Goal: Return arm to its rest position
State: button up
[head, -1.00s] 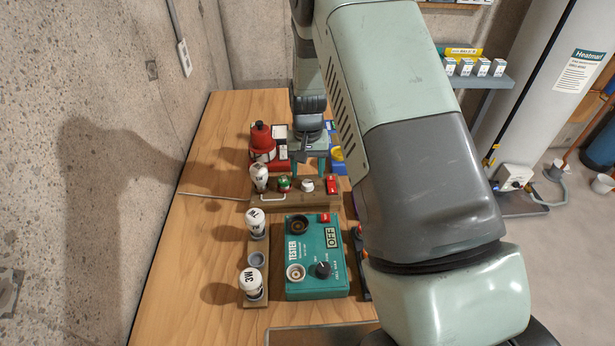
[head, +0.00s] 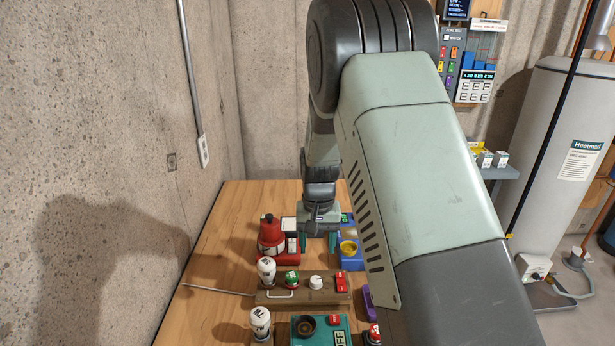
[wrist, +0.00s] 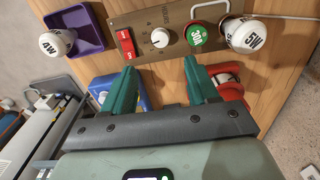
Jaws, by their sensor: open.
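My gripper (head: 318,243) hangs at the end of my arm over the back part of the wooden bench (head: 215,235). Its two teal fingers are apart with nothing between them. In the wrist view, my gripper (wrist: 160,78) points towards a brown panel (wrist: 128,45), with clear space between the tips and the panel. The brown panel also shows in the head view (head: 302,296), nearer than the gripper. It carries a 5W bulb (wrist: 245,36), a green cap (wrist: 196,37), a white knob (wrist: 160,38) and a red switch (wrist: 133,76).
A red device (head: 271,240) stands left of the gripper and a blue-and-yellow one (head: 349,252) right of it. A teal tester (head: 307,341) and a bulb (head: 261,322) are nearer. Concrete wall (head: 100,120) borders the left.

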jog(key=s+d+r+t, duration=0.15)
jog(key=s+r, duration=0.35)
jog(key=r, duration=0.5)
jog(key=s+d+r+t, duration=0.15)
jog(key=s+r, duration=0.35)
jog(key=r, duration=0.6)
jog(key=s+d+r+t, duration=0.1)
jog(key=s+d+r, duration=0.1)
jog(key=s, duration=0.8)
jog(key=s+d+r+t, duration=0.1)
jog(key=s+r, duration=0.3)
jog(key=s, duration=0.6)
jog(key=shift+d+r+n+t, duration=0.3)
jog(key=shift+d+r, duration=0.05)
jog(key=shift+d, duration=0.3)
